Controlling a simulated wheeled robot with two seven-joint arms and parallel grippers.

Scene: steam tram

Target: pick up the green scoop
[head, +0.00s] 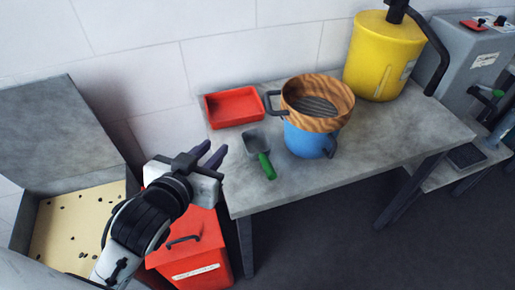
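The green scoop has a grey pan (256,142) and a green handle (267,166). It lies on the grey table (350,180) near its left end, handle toward the front edge. My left gripper (210,152) is left of the scoop, apart from it, with its two dark fingers spread and nothing between them. Its fingers point up and right, toward the table's left edge. My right gripper is not in view.
A red tray (234,106) lies behind the scoop. A blue mug-like pot (305,141) with a wooden-rimmed sieve (318,97) stands right of it. A yellow container (382,55) stands farther right. A red bin (190,245) and an open grey box (75,215) are at lower left.

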